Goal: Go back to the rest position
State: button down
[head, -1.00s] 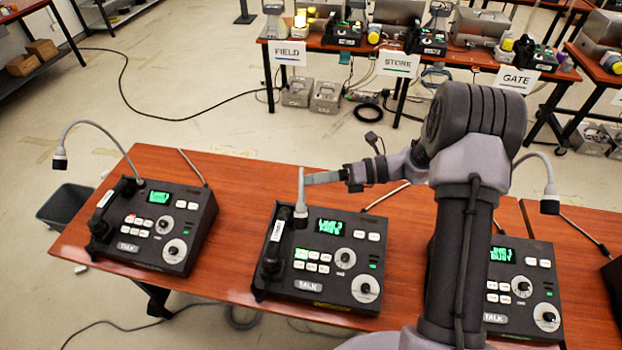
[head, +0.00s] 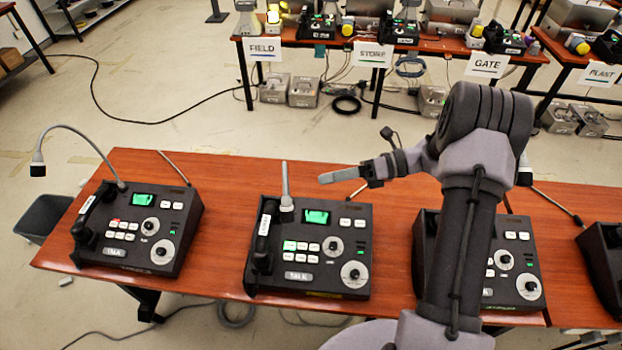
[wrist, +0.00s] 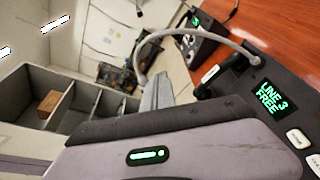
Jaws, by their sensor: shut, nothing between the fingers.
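My gripper (head: 324,179) is shut and empty, pointing left above the back of the middle paging phone (head: 312,255). It is clear of that phone's upright microphone (head: 286,190) and to its right. The middle phone is black, with its handset (head: 264,232) lying in the cradle at its left side and a lit green screen (head: 317,217). In the wrist view my gripper (wrist: 157,92) also shows, and a nearby screen (wrist: 272,97) reads "LINE 3 FREE". My arm partly hides the right phone (head: 510,262).
The left phone (head: 140,228) stands on the wooden table (head: 225,285), and another is cut off at the right edge. A back table carries devices and signs, including FIELD (head: 270,75) and GATE (head: 487,66). Open floor lies between the tables.

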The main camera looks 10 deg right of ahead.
jog(key=shift+d, duration=0.4)
jog(key=s+a+r+n+g+h+b, duration=0.35)
jog(key=s+a+n+h+b, duration=0.45)
jog(key=s+n, duration=0.35)
jog(key=s+f+n+t+h+b, duration=0.1)
jog(key=s+n+t+h+b, duration=0.4)
jog(key=s+n, duration=0.6)
jog(key=shift+s+d+f+n+t+h+b, duration=0.25)
jog(key=shift+n+t+b, duration=0.35)
jog(key=shift+n+t, duration=0.5)
jog(key=shift+a, duration=0.1)
